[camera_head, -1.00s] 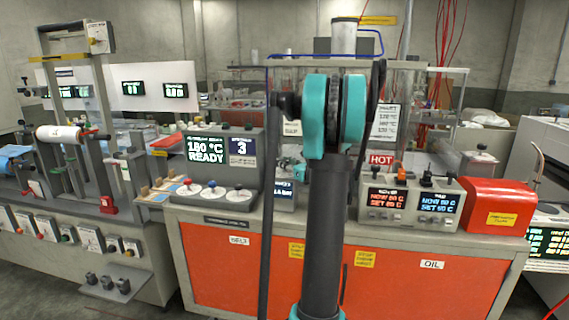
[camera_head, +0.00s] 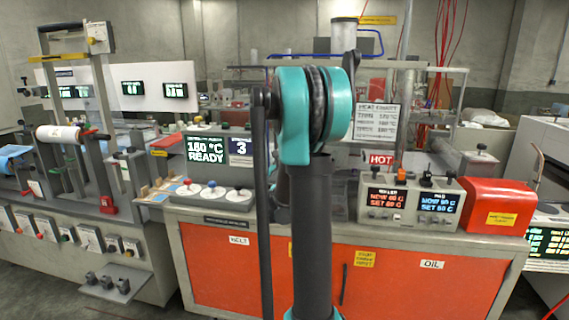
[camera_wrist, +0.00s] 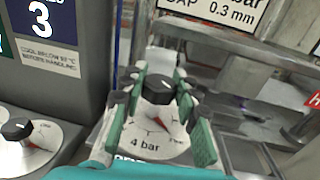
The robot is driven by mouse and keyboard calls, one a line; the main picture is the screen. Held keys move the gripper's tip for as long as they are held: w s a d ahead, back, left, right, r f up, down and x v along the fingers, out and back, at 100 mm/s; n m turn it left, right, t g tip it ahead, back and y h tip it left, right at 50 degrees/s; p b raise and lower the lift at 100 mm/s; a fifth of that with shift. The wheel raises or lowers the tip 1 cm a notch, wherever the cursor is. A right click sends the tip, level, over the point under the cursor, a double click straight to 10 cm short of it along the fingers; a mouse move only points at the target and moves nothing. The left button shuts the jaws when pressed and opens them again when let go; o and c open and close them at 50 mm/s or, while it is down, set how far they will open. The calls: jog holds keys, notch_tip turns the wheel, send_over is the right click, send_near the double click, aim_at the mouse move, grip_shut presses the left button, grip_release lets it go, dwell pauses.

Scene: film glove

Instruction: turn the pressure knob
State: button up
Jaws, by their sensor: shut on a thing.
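In the head view my arm hides the gripper and the knob.
Another dial with a dark knob (camera_wrist: 17,129) stands at left in the wrist view, below a grey display housing (camera_wrist: 50,80). A metal rail runs behind at right. In the head view, a heater box (camera_head: 410,205) and a red box (camera_head: 495,207) stand on the right bench.

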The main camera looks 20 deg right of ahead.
jog(key=m+g+h, duration=0.5)
jog(key=h, duration=0.1)
jog(key=shift+w+a, duration=0.1)
jog(key=shift+a, duration=0.05)
jog(key=shift+m+g+h, duration=1.3)
jog(key=shift+m+g, duration=0.5)
jog(key=shift+g, duration=1)
jog(key=o, duration=1.2)
jog(key=v, duration=1.1)
jog(key=shift+s+a, duration=0.3)
jog(key=shift+a, duration=0.05)
jog(key=shift+f, duration=0.1)
